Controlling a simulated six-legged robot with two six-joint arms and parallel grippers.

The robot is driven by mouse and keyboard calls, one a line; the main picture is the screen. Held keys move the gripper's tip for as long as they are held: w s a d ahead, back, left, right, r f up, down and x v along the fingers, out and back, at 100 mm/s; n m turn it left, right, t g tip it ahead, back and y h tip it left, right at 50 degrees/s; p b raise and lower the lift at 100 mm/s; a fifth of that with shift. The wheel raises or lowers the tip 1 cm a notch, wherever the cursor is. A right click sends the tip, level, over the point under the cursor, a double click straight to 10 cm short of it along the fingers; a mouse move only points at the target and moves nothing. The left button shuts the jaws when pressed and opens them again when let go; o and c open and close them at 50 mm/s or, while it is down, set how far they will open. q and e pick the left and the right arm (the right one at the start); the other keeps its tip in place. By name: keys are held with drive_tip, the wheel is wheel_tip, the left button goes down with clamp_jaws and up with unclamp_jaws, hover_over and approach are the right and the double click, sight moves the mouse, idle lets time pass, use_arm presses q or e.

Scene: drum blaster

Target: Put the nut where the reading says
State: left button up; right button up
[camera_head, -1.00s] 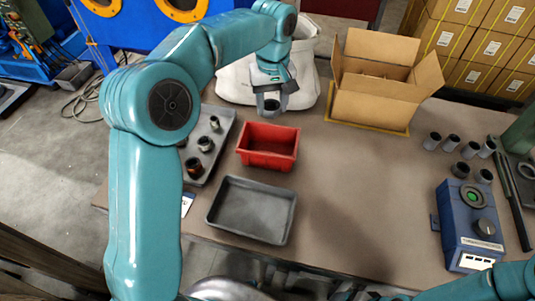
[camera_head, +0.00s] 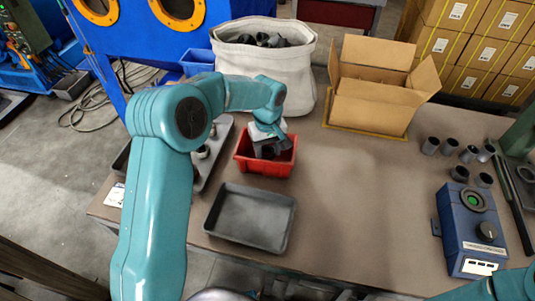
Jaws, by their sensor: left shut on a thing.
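My left gripper (camera_head: 268,144) is shut on a dark nut (camera_head: 266,153), inside or just over the red bin (camera_head: 263,168). The fingers hide part of the nut, and I cannot tell whether it touches the bin floor. The blue tester (camera_head: 469,237) stands at the right with a green-lit round face (camera_head: 473,201), a black knob and a white label too small to read. An empty grey tray (camera_head: 250,218) lies in front of the red bin. Of my right arm only a teal link shows at the bottom right; its gripper is out of view.
A grey tray with metal nuts (camera_head: 203,152) is partly hidden behind my left arm. Several grey nuts (camera_head: 468,154) stand near the tester. An open cardboard box (camera_head: 374,95) and a white sack of dark parts (camera_head: 262,65) stand at the back. The middle of the table is clear.

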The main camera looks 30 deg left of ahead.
use_arm(q)
drive_tip(key=shift+w+f, duration=0.1)
drive_tip(key=shift+f, duration=1)
drive_tip(key=shift+f+b, duration=0.3)
drive_tip(key=o, duration=1.2)
drive_tip(key=shift+r+p, duration=0.35)
drive_tip(key=shift+r, duration=0.25)
wheel_tip(320, 180, up, 11)
drive_tip(key=shift+r, duration=0.2)
